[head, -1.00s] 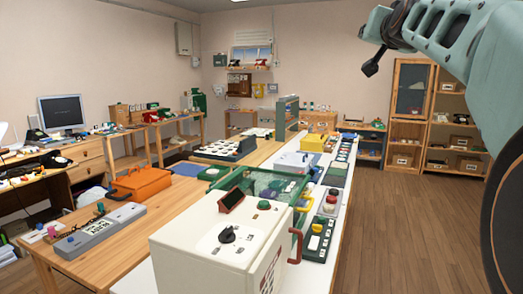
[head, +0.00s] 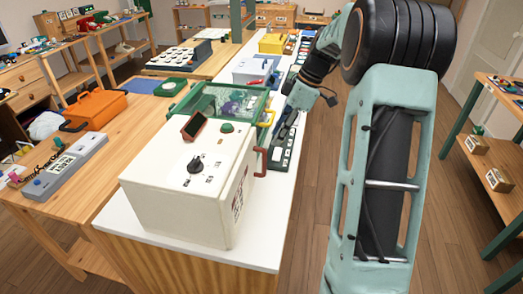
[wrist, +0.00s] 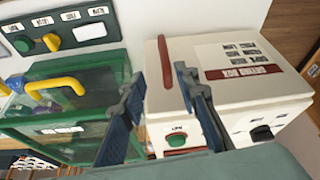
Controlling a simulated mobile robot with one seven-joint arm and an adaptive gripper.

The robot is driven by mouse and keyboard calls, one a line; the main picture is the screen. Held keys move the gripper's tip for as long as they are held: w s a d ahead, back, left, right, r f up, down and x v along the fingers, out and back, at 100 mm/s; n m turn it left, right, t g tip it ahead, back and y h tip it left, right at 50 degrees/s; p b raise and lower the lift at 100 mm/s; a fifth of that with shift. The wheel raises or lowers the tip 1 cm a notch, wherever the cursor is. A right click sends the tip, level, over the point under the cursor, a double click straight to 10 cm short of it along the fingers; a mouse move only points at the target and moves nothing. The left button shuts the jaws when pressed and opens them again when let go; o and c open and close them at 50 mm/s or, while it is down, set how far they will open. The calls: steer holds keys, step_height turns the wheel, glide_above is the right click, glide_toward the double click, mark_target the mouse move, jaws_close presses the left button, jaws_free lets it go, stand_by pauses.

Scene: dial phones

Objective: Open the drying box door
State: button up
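The drying box is a white box (head: 150,190) on a white-topped counter, with a black knob and a green button on top. Its door (wrist: 232,52) carries a red "DRYING BOX" label and appears shut. A red handle (head: 261,160) stands out from the door side; it also shows in the wrist view (wrist: 164,60). My gripper (wrist: 160,79) is open and empty. Its two fingers point toward the handle, whose near end shows between the fingertips. I cannot tell how far off it is. In the head view the fingers are not clearly seen.
A green glass-topped case (head: 222,100) with a yellow handle (wrist: 62,85) stands right beside the drying box. A dark green button panel (head: 286,140) lies along the counter edge. Wooden floor (head: 305,200) to the right of the counter is free.

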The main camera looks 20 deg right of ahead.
mark_target(264, 172)
steer(key=x, duration=1.1)
steer(key=shift+s+a, duration=0.25)
steer(key=shift+s, duration=0.1)
steer(key=shift+c, duration=0.7)
jaws_close()
